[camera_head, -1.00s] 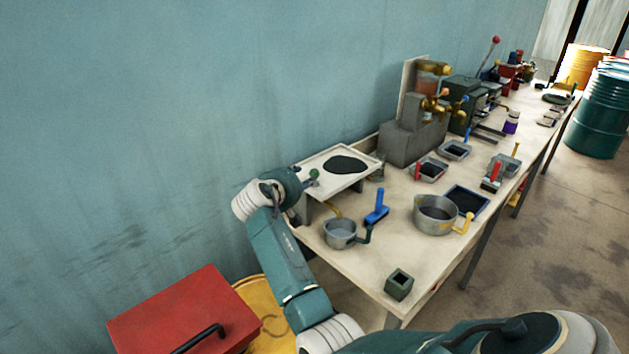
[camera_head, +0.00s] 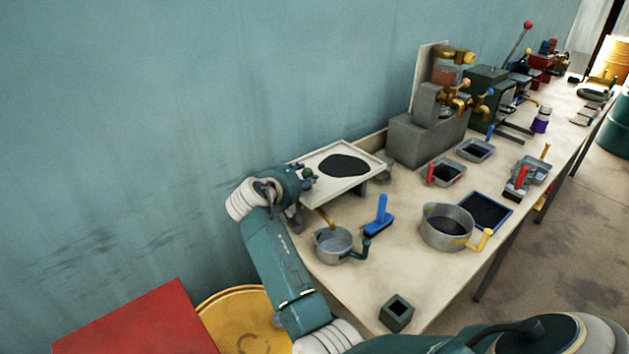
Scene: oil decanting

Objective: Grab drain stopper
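My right arm comes in from the bottom right and bends up to the wrist at the left end of the table. My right gripper (camera_head: 297,190) is at the left edge of a raised pale tray (camera_head: 368,162) with a black pool in it. A small green knob (camera_head: 308,173), possibly the drain stopper, shows right by the gripper. The gripper is small and partly hidden by its own wrist, so I cannot tell whether it is open, or whether it touches the knob. My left gripper is out of view.
Below the tray stand a small grey pot (camera_head: 333,245), a blue-handled tool (camera_head: 379,221), a larger pot (camera_head: 446,225) and a dark green square block (camera_head: 396,312). A grey tap machine (camera_head: 428,140) stands behind. A red box (camera_head: 135,325) and yellow drum (camera_head: 245,315) are at lower left.

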